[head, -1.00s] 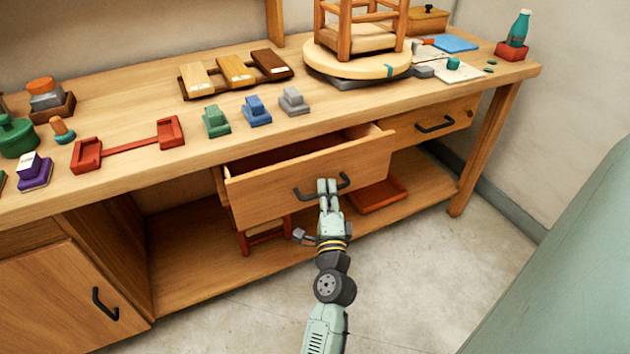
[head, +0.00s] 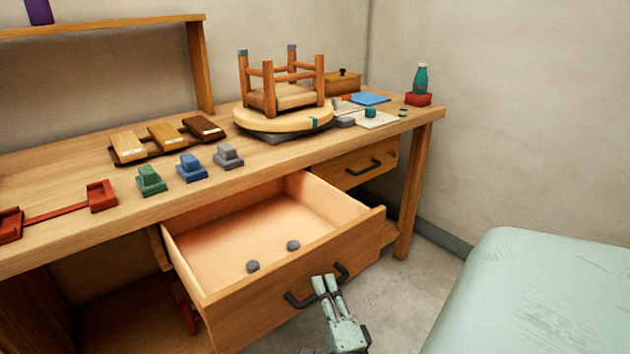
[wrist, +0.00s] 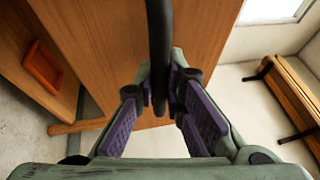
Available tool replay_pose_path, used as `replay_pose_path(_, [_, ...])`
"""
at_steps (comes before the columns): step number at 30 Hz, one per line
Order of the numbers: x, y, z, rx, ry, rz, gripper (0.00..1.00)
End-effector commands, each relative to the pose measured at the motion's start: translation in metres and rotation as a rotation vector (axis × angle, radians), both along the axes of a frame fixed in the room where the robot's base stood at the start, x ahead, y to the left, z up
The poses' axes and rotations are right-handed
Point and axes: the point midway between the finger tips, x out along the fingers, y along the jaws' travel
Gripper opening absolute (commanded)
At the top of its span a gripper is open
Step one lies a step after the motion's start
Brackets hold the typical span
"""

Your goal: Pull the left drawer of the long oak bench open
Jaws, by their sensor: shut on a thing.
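The long oak bench (head: 75,215) runs along the wall in the head view. Its left drawer (head: 260,305) stands well out from the bench front, and its inside floor shows. Two small grey round pieces (head: 293,245) (head: 253,266) lie in the drawer. My gripper (head: 325,285) is at the drawer's black bar handle (head: 300,302). In the wrist view my gripper (wrist: 163,98) is shut on the handle (wrist: 159,45), which passes between the purple-padded fingers. The right drawer (head: 345,175) is closed.
On the bench top are an upturned stool (head: 283,97) on a round turntable (head: 283,119), sanding blocks (head: 191,168), and wood samples (head: 165,136). A red tray (wrist: 42,68) lies on the lower shelf. A pale green surface (head: 540,290) stands at the right.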

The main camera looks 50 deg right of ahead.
Motion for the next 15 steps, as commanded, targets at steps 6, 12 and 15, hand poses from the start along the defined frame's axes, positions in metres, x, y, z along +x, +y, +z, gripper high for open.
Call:
replay_pose_path(6, [-0.0036,0.0015,-0.0005,0.003,-0.001,0.003,0.00])
replay_pose_path(12, [-0.0035,0.0013,-0.0003,0.003,-0.001,0.003,0.00])
replay_pose_path(15, [-0.0035,0.0012,-0.0004,0.003,-0.001,0.002,0.14])
